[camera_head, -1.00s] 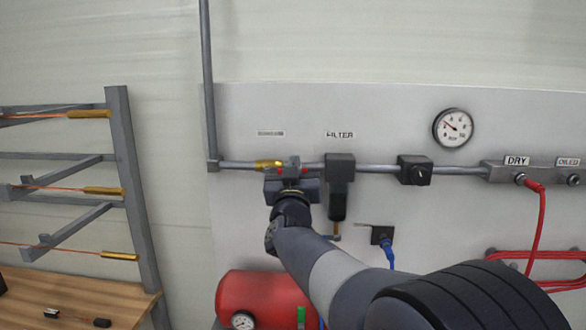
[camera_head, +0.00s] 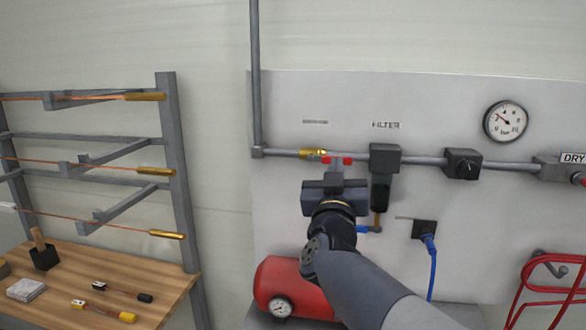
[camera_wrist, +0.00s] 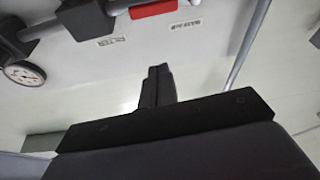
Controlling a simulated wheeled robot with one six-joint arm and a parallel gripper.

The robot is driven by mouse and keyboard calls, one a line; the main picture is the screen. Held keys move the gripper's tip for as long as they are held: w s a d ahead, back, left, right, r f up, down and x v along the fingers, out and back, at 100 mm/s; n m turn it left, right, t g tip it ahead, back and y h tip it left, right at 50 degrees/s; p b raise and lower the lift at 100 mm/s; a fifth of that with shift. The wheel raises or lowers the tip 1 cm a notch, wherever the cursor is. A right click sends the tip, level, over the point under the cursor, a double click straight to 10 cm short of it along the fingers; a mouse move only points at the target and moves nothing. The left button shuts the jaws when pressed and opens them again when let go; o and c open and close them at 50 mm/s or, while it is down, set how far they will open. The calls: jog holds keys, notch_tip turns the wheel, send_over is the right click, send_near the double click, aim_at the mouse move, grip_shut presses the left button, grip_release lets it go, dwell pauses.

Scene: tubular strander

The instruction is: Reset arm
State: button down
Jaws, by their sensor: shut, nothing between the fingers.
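My gripper (camera_head: 336,176) is in front of the air panel (camera_head: 290,215), just below the pipe with the brass fitting (camera_head: 313,154) and the red valve handle (camera_head: 337,160). In the wrist view my gripper's fingers (camera_wrist: 158,72) are together with nothing between them. The red handle (camera_wrist: 152,9) shows at the top of that view, apart from the fingers. In the head view the gripper body hides part of the panel below the pipe.
A red tank (camera_head: 290,290) stands below. Left are a rack (camera_head: 175,170) and a wooden table (camera_head: 150,275) with small tools. Red hose (camera_head: 545,290) hangs at right.

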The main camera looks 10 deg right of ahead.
notch_tip(320, 180, up, 3)
jog(key=p, duration=0.3)
send_over(329, 160)
jog(key=s+d, duration=0.2)
jog(key=s, duration=0.1)
jog(key=f+b, duration=0.2)
jog(key=f, duration=0.1)
jog(key=shift+w+a, duration=0.2)
jog(key=shift+w, duration=0.1)
jog(key=shift+f+b, duration=0.3)
jog(key=shift+b, duration=0.1)
